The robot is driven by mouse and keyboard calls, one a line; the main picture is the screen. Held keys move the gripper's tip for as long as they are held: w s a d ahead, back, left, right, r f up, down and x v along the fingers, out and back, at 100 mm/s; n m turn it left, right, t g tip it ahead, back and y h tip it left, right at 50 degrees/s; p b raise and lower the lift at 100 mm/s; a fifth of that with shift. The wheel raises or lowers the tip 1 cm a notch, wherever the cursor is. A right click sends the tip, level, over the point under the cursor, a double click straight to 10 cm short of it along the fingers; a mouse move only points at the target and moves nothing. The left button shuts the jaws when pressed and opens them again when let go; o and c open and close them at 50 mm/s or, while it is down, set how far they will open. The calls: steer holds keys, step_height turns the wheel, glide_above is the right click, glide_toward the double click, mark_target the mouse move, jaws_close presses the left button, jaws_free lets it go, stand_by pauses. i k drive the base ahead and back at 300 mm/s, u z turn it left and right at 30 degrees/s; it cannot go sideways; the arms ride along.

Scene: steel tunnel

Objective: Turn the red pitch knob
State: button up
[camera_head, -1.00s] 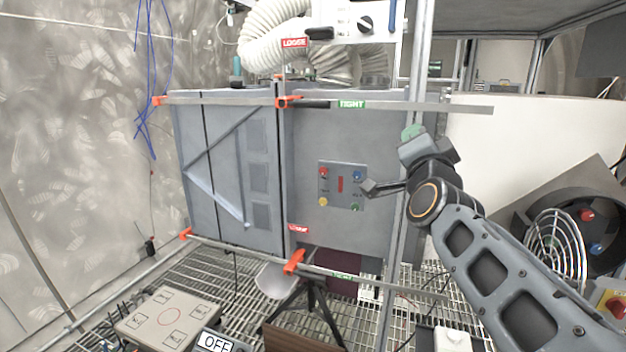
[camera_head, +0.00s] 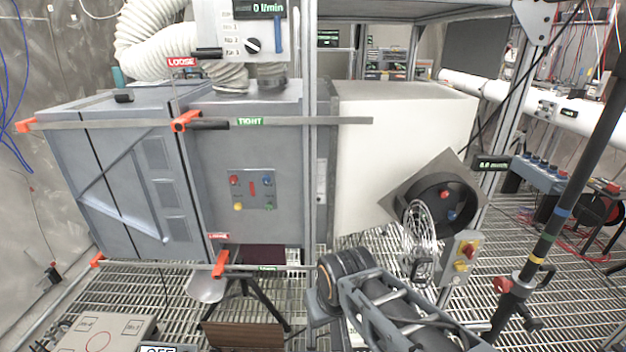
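Several red knobs are in view, and I cannot read a label that says which one is pitch. One red knob (camera_head: 446,194) sits in the dark round hub of a tilted grey square unit (camera_head: 410,197) at the right, above a blue knob (camera_head: 451,215). Another red knob (camera_head: 234,181) is on a small panel (camera_head: 252,204) on the grey cabinet, with blue, yellow and green knobs.
A wire fan guard (camera_head: 420,232) stands open in front of the hub. A grey upright post (camera_head: 310,130) is left of the white box (camera_head: 395,140). A black pole (camera_head: 560,190) slants at the right. Grating floor lies open beyond it.

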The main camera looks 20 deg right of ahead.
mark_target(444, 194)
steer(key=z, duration=1.4)
